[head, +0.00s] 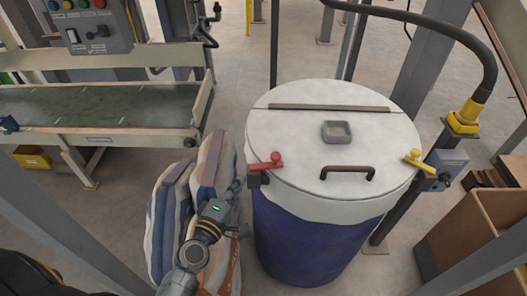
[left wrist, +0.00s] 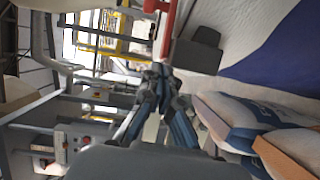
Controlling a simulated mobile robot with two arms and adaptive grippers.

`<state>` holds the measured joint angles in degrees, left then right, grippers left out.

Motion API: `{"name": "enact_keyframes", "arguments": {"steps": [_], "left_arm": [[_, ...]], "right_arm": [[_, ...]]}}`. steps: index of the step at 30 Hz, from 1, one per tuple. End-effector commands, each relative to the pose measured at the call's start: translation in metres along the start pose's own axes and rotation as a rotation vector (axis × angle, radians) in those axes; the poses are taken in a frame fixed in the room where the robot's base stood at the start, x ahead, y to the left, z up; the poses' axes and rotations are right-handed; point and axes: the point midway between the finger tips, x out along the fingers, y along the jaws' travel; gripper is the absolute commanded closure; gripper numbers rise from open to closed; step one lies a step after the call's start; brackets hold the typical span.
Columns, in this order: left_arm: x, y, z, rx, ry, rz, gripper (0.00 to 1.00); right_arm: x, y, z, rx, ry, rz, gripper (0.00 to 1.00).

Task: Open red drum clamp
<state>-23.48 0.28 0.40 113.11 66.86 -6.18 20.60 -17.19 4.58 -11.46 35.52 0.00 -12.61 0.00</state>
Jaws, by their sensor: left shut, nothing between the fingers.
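A blue drum (head: 310,240) with a white lid (head: 300,125) stands right of centre in the head view. The red clamp (head: 265,163) sits on the lid's left edge, its lever reaching outward past the rim above a dark base block. In the left wrist view the red lever (left wrist: 168,28) and the dark block (left wrist: 199,50) are just beyond the fingertips. My left gripper (head: 238,184) is shut and empty, just left of and below the red lever. Its closed fingers show in the left wrist view (left wrist: 158,74). I cannot tell whether they touch the lever. My right gripper is not in view.
A yellow clamp (head: 418,161) sits on the lid's right edge. Filled sacks (head: 209,165) stand close beside the left gripper. A conveyor (head: 100,105) with a control panel is at left, a post with a cable (head: 470,105) and a brown box (head: 480,225) at right.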

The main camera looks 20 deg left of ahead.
Motion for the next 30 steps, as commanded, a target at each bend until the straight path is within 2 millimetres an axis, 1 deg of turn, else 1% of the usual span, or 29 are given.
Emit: {"name": "enact_keyframes", "arguments": {"steps": [1, 3, 5, 8, 11, 18, 21, 24, 30], "left_arm": [[-0.001, 0.015, -0.002, -0.025, 0.006, 0.025, 1.00], [0.000, 0.026, -0.004, -0.046, 0.010, 0.045, 1.00], [0.003, 0.029, -0.005, -0.053, 0.011, 0.052, 1.00], [0.015, 0.031, -0.005, -0.054, 0.011, 0.053, 1.00], [0.033, 0.033, -0.005, -0.053, 0.011, 0.053, 1.00], [0.086, 0.034, -0.006, -0.051, 0.010, 0.052, 1.00], [0.101, 0.034, -0.003, -0.051, 0.009, 0.049, 1.00], [0.092, 0.033, 0.014, -0.053, 0.008, 0.048, 1.00], [0.086, 0.033, 0.030, -0.051, 0.009, 0.050, 1.00]], "right_arm": [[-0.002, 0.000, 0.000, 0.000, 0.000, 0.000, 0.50], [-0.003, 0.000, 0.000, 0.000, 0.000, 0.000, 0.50], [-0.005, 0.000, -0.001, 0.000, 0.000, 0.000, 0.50], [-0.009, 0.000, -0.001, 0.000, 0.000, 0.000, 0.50], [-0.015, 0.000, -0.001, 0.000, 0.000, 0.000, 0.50], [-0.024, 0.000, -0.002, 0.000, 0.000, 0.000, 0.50], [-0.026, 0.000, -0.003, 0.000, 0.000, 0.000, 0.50], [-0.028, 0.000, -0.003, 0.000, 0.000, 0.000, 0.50], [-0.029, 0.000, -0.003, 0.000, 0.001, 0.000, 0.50]]}}
